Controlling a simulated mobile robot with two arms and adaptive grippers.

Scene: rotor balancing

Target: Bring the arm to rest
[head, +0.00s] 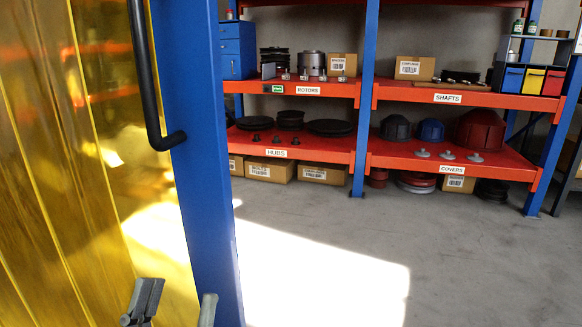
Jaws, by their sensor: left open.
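My left gripper (177,309) shows at the bottom edge of the head view, left of the middle. Only its two grey fingertips are in view. They stand well apart with nothing between them, so it is open and empty. The fingertips appear in front of the lower part of a blue post (209,170) and a yellow see-through panel (60,160). I cannot tell how far they are from these. The rest of the left arm is below the picture. My right gripper is not in view.
A black handle (150,85) is on the blue post. Across the floor stands a blue and orange rack with rotors, hubs, shafts and covers; its orange lower shelf (300,153) is labelled "HUBS". Cardboard boxes (267,169) sit beneath. The grey floor (450,260) between is clear, partly sunlit.

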